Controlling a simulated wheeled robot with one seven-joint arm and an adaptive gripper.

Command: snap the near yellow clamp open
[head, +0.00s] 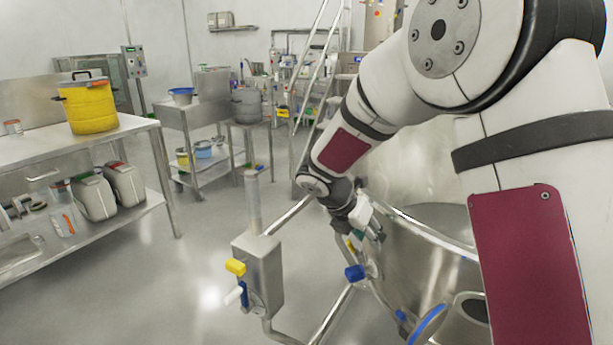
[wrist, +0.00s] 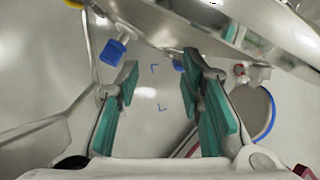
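My gripper (head: 368,228) hangs beside the rim of the large steel vessel (head: 425,255). In the wrist view its two green-padded fingers (wrist: 160,78) are spread apart with nothing between them but floor. A small yellow piece (head: 352,243) shows just below my gripper in the head view, partly hidden; I cannot tell whether it is a clamp. Another yellow piece (head: 235,267) sticks out of the steel box on a pipe, left of my gripper. A blue piece (wrist: 113,50) lies beyond the left finger.
A blue knob (head: 355,272) is on the vessel's side, and a blue-edged round port (head: 430,322) is lower right. The steel box (head: 262,275) and pipes stand left of the vessel. A bench (head: 130,125) with a yellow drum (head: 90,108) is far left. Open floor lies between.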

